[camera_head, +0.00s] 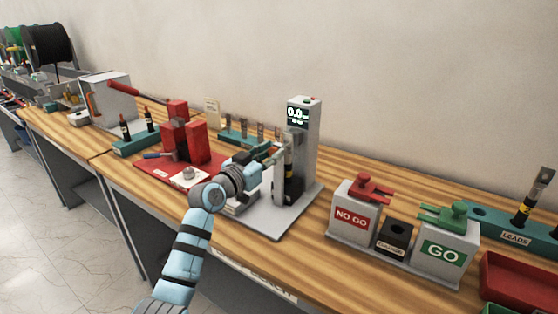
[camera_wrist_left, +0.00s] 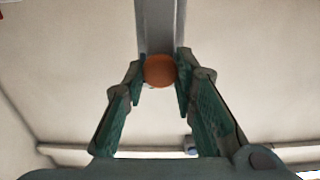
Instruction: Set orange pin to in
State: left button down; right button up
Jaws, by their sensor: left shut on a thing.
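The orange pin (camera_wrist_left: 159,70) shows its round end in the left wrist view, between my left gripper's fingertips. A grey post runs up behind it. My left gripper (camera_head: 272,153) is shut on the pin, at the side of the grey test stand (camera_head: 304,134) with the lit display reading about 0.0. My right gripper is not in view.
The NO GO box (camera_head: 352,214) and the GO box (camera_head: 446,249) stand to the right. A red fixture (camera_head: 197,142) and teal racks stand to the left. Wood bench top is bare between stand and NO GO box.

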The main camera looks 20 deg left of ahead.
pick_arm(q)
jog(key=shift+s, duration=0.15)
jog(key=c, duration=1.3)
grip_release()
jog(key=v, duration=1.2)
